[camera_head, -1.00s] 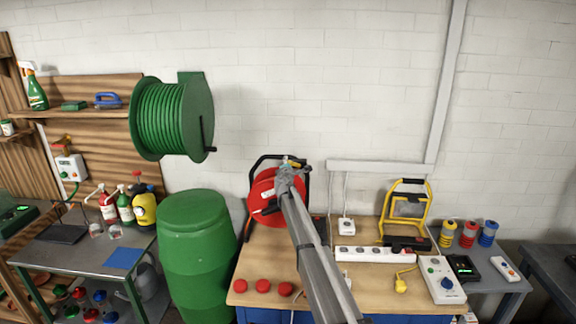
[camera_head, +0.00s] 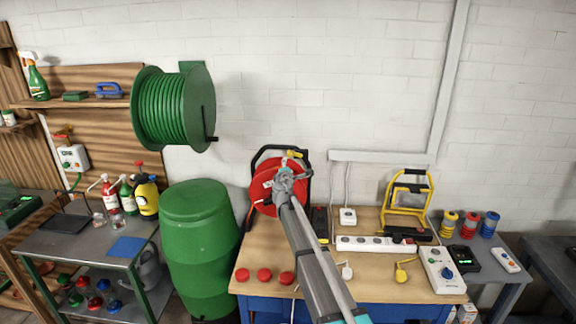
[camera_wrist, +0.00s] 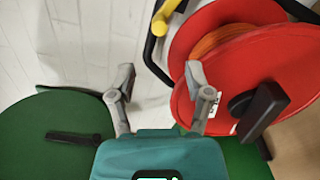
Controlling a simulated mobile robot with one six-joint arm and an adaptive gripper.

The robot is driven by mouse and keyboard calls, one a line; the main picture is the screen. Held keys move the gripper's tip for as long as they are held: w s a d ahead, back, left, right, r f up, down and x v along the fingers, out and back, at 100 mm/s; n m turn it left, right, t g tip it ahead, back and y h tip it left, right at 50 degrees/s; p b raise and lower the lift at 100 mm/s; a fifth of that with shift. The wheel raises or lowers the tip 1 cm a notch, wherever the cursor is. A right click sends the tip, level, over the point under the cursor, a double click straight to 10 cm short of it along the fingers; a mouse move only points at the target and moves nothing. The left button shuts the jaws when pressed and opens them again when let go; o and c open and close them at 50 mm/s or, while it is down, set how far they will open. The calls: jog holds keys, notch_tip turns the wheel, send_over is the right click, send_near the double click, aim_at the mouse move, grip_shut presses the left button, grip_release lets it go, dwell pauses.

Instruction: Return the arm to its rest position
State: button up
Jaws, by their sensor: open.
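My arm reaches up from the bottom of the head view over the workbench. My gripper (camera_head: 285,176) is at its end, in front of the red cable reel (camera_head: 262,192) in that view. In the wrist view my gripper (camera_wrist: 160,80) has its two grey fingers spread apart with nothing between them. The red reel (camera_wrist: 240,62) fills the right of the wrist view, close to the right finger. I cannot tell the exact gap between them. Part of the reel is hidden behind my gripper in the head view.
The wooden workbench (camera_head: 385,282) holds red caps (camera_head: 264,275), a white power strip (camera_head: 376,244) and a yellow work lamp (camera_head: 408,202). A green barrel (camera_head: 199,250) stands left of it. A green hose reel (camera_head: 172,107) hangs on the wall. The upper wall is clear.

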jog(key=shift+s+d, duration=0.1)
jog(key=shift+d, duration=0.05)
jog(key=s+d+f+m+g+h, duration=0.25)
jog(key=s+d+f+m, duration=0.2)
jog(key=s+d, duration=0.3)
jog(key=s+d+f+m+g+h, duration=0.2)
jog(key=s+d+f+m+g, duration=0.15)
jog(key=s+d+m, duration=0.4)
jog(key=s+d+f+m+g+h, duration=0.25)
jog(key=s+d, duration=0.35)
jog(key=d, duration=0.4)
jog(key=s+f+m+g+y, duration=0.3)
jog(key=s+f+g, duration=0.1)
jog(key=s, duration=0.9)
jog(key=s+f+m+g+y, duration=0.4)
jog(key=s+g, duration=0.1)
jog(key=s, duration=0.8)
jog(key=shift+s+d, duration=0.3)
jog(key=shift+d, duration=0.05)
jog(key=shift+w+f+m, duration=0.1)
jog(key=shift+w+m, duration=0.05)
jog(key=shift+m, duration=0.1)
